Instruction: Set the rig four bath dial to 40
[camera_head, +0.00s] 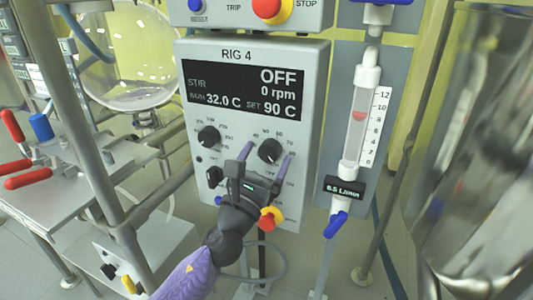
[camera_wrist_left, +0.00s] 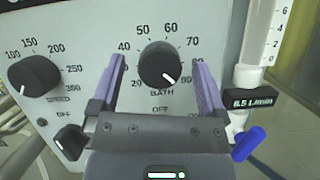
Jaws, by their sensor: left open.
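The rig four panel (camera_head: 250,115) carries a display (camera_head: 245,90) reading STIR OFF, 0 rpm, 32.0 C and SET 90 C. The black bath dial (camera_head: 269,150) is at the panel's lower right. In the left wrist view, the bath dial (camera_wrist_left: 160,64) has its white mark pointing to the lower right, away from the 40 at its upper left. My left gripper (camera_head: 267,158) is open in front of the panel. In the wrist view, the left gripper's fingers (camera_wrist_left: 156,62) lie either side of the dial with gaps; contact is not visible. My right gripper is not in view.
A second dial (camera_head: 209,136) sits left of the bath dial, with a black switch (camera_head: 214,174) below it. A red and yellow knob (camera_head: 270,218) is below my gripper. A flow meter (camera_head: 361,115) stands right of the panel; a glass vessel (camera_head: 490,130) fills the far right.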

